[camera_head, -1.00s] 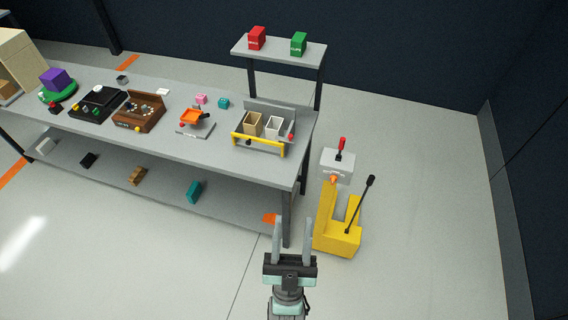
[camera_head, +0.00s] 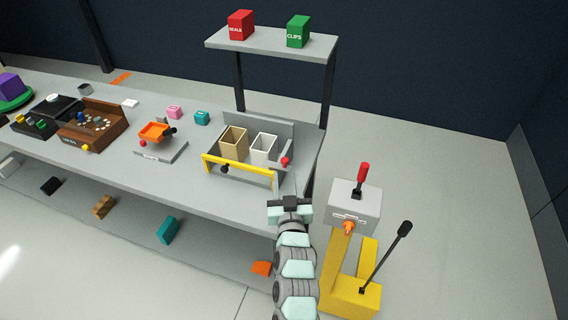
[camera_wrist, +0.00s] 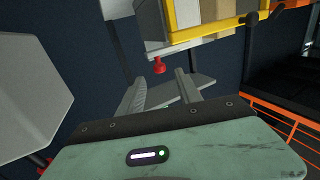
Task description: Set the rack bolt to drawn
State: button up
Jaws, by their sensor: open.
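The rack (camera_head: 274,129) is a grey holder on the bench with a yellow bar (camera_head: 238,171) across its front. A red knob (camera_head: 284,162) stands at its right end, and a black knob (camera_head: 225,169) is at the bar's left part. I cannot tell for certain which is the bolt. My gripper (camera_head: 289,184) is open and empty, just in front of the rack's right end. In the wrist view, the red knob (camera_wrist: 159,66) lies beyond and between my open fingers (camera_wrist: 163,95), apart from them. The black knob (camera_wrist: 252,19) is at upper right there.
The rack holds a tan bin (camera_head: 233,141) and a white bin (camera_head: 263,147). A yellow lift (camera_head: 350,294) with a grey box (camera_head: 354,205), a red lever and a black lever stands right of my arm. A raised shelf (camera_head: 272,48) with red and green boxes is behind.

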jog(key=w+b, duration=0.1)
jog(key=w, duration=0.9)
jog(key=shift+w+a+r, duration=0.15)
jog(key=shift+w+a, duration=0.2)
jog(key=shift+w, duration=0.05)
grip_shut()
dwell(1.0)
